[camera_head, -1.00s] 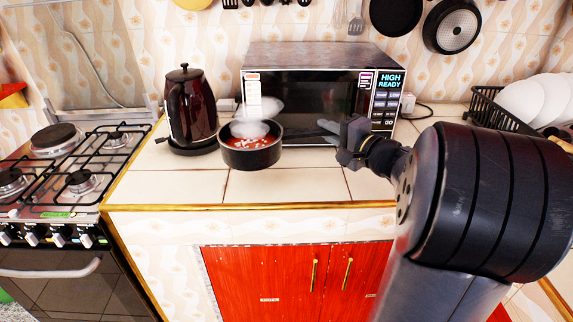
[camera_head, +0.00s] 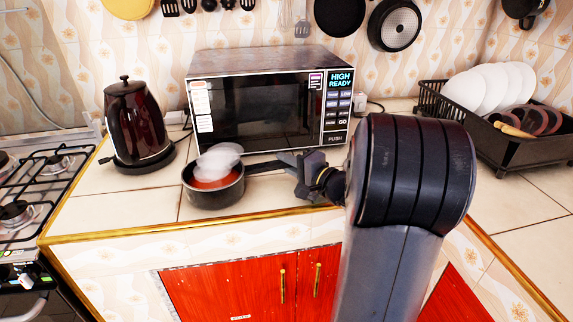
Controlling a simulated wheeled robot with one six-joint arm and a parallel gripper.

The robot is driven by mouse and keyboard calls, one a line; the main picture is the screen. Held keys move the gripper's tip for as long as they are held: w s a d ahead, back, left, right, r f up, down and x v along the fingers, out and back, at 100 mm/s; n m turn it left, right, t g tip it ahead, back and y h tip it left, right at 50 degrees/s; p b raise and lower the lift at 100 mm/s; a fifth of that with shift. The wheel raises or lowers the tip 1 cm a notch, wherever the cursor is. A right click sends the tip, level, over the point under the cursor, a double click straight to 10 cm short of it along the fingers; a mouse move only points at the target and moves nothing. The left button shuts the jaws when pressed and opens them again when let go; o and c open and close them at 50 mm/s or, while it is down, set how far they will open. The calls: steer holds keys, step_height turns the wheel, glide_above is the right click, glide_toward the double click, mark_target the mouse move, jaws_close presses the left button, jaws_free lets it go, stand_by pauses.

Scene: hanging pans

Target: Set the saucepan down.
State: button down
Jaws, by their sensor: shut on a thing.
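The dark saucepan (camera_head: 214,192) holds red contents, with pale steam above it. It looks upright, over the tiled counter (camera_head: 100,212) in front of the microwave's left side. Its dark handle (camera_head: 264,166) points right. My gripper (camera_head: 293,162) is shut on the handle's outer end. My arm comes in from the right and hides part of the counter. I cannot tell whether the pan's base touches the tiles.
A dark red kettle (camera_head: 137,125) stands on its base left of the pan. The microwave (camera_head: 265,105) is behind. A gas stove (camera_head: 35,190) is at far left. A dish rack (camera_head: 520,145) with plates stands at right. Tiles left of the pan are clear.

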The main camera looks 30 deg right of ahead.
stand_by(0.3)
steer(key=c, duration=1.9)
jaws_free()
steer(key=shift+f, duration=0.15)
steer(key=o, duration=0.5)
steer(key=shift+c, duration=0.2)
steer(key=shift+r, duration=0.2)
steer(key=v, duration=1.2)
steer(key=shift+f, duration=0.1)
